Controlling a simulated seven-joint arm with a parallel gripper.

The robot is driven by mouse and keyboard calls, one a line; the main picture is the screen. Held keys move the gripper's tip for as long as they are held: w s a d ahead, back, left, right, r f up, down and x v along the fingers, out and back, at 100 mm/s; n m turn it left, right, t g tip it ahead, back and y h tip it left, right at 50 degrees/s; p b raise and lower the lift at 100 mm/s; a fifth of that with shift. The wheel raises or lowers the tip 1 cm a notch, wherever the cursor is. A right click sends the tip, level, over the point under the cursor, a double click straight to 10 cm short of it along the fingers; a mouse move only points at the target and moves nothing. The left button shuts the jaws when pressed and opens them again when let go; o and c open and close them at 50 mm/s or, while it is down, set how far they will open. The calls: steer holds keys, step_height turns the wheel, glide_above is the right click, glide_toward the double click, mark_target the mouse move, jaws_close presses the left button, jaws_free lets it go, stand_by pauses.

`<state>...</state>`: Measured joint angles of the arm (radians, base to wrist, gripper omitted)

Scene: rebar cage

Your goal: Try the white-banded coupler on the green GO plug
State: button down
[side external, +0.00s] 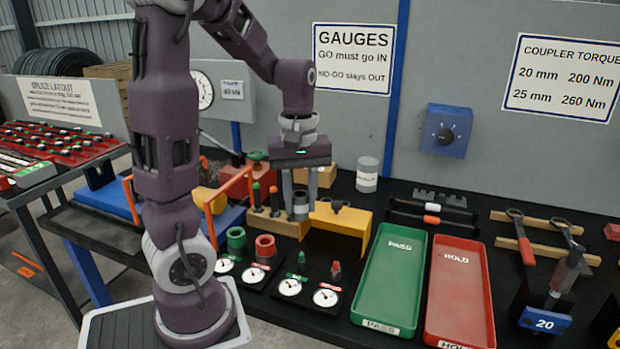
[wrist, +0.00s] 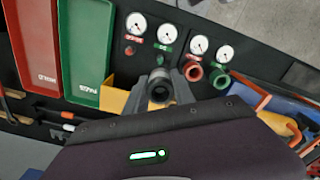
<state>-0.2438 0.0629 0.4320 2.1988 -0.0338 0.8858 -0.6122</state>
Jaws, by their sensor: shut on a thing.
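My gripper (side external: 300,208) is shut on a dark grey coupler (side external: 300,200), held upright above the bench near the yellow bracket. The wrist view shows the coupler (wrist: 159,88) between the two fingers, its dark bore visible; I cannot make out a white band on it. The green GO plug (side external: 301,258) stands upright on a black gauge block in front of and below the gripper, apart from the coupler. In the wrist view the green plug (wrist: 161,61) is just beyond the coupler. A red plug (side external: 336,270) stands beside it.
A green ring gauge (side external: 236,240) and red ring gauge (side external: 265,247) stand left of the plugs, with dials in front. The yellow bracket (side external: 345,222) is close right of the gripper. A green PASS tray (side external: 390,285) and red HOLD tray (side external: 460,290) lie empty to the right.

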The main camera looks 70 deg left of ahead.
steer(key=shift+f, duration=1.3)
glide_above(302, 255)
steer(key=shift+s+f, duration=0.1)
steer(key=shift+f, duration=2.9)
steer(key=shift+f, duration=0.1)
steer(key=shift+f, duration=1.55)
steer(key=c, duration=1)
jaws_free()
steer(key=shift+o, duration=0.2)
